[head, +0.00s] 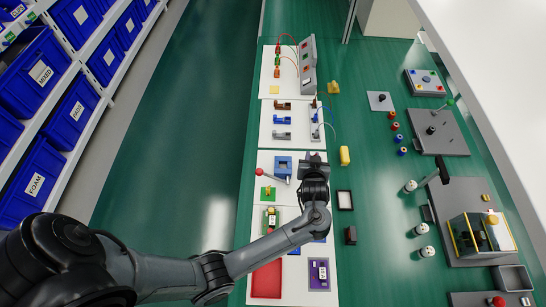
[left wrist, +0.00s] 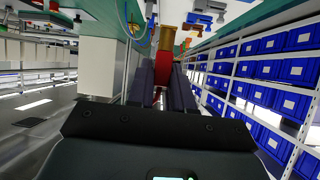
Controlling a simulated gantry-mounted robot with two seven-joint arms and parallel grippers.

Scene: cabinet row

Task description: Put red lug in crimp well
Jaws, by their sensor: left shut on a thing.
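My left gripper (head: 313,160) is over the right part of the white board, seen from above and behind. In the left wrist view its two dark fingers (left wrist: 162,85) are shut on the red lug (left wrist: 163,68), which has a red sleeve and a brass-coloured end (left wrist: 166,38) pointing away from me. The lug is hidden by the gripper in the head view. A blue block with a dark square opening (head: 283,162), likely the crimp well, stands just left of the gripper, beside a red-knobbed lever (head: 260,172). The lug is apart from it. My right gripper is not in view.
A red tray (head: 266,281) and a purple fixture (head: 319,274) lie nearer me. A yellow piece (head: 345,156) and a black-framed tray (head: 344,200) are to the right. Blue bins (head: 42,170) line the left shelf.

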